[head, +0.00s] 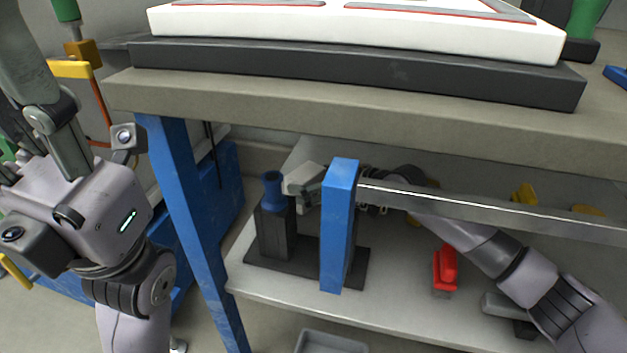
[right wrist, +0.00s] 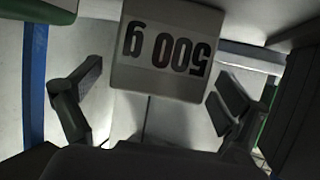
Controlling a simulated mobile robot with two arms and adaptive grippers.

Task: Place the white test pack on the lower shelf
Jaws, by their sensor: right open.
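A pale block marked "500 g" (right wrist: 165,50), which looks like the white test pack, sits ahead of my right gripper (right wrist: 150,105) in the right wrist view. The fingers stand open on either side of it; I cannot tell if they touch it. In the head view, a pale shape (head: 300,178) beside the blue post may be this block. My right gripper (head: 315,194) is there under the bench top, partly hidden by the post. The lower shelf (head: 400,308) is below it. My left gripper (head: 48,140) is at the far left, its fingertips unclear.
A blue post (head: 338,230) and a metal rail (head: 500,212) stand in front of my right arm. A dark stand with a blue top (head: 272,190) is left of the post. A red object (head: 445,270) sits on the shelf. The shelf front between post and red object is clear.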

